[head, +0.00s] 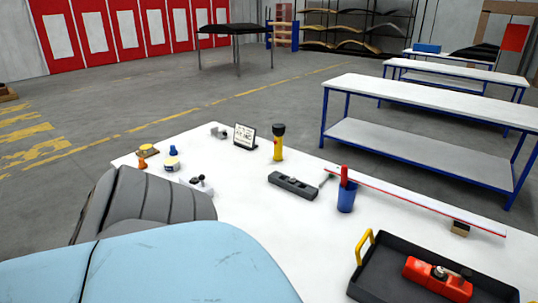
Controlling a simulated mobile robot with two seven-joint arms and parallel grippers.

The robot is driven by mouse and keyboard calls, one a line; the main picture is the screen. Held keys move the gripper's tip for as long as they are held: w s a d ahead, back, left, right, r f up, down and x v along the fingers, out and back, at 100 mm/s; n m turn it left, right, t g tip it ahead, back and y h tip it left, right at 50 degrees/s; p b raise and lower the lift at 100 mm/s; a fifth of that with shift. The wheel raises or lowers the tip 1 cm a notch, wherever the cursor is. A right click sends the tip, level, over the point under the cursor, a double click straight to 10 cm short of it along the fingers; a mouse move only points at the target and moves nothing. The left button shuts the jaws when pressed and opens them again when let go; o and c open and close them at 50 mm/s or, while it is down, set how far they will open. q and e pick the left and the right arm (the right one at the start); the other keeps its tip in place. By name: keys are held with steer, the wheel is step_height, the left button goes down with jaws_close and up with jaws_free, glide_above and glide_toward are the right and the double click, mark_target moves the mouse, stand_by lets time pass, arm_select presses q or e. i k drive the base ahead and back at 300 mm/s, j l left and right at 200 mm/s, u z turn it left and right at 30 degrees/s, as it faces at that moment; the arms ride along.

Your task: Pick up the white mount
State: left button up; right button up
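A small whitish piece with dark round parts (201,185) lies on the white table, just behind the grey padded seat-like piece (150,195). It may be the white mount, but it is too small to tell. A small grey block-like part (218,132) sits near the table's far left edge. Neither of my grippers is in view, so nothing shows of what they hold.
The white table (245,215) also bears a yellow-black flashlight (278,143), a small sign (245,136), a dark grey tool (293,185), a blue cup (346,197), and a black tray (380,283). A large light-blue panel (170,265) fills the lower left.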

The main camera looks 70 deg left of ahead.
mark_target(185, 179)
steer(key=u, duration=2.8)
steer(key=z, duration=0.5)
steer(key=i+j+z, duration=0.1)
steer(key=j+z, duration=0.2)
steer(key=i+j+z, duration=0.1)
steer(key=j+z, duration=0.55)
steer(key=i+l, duration=0.05)
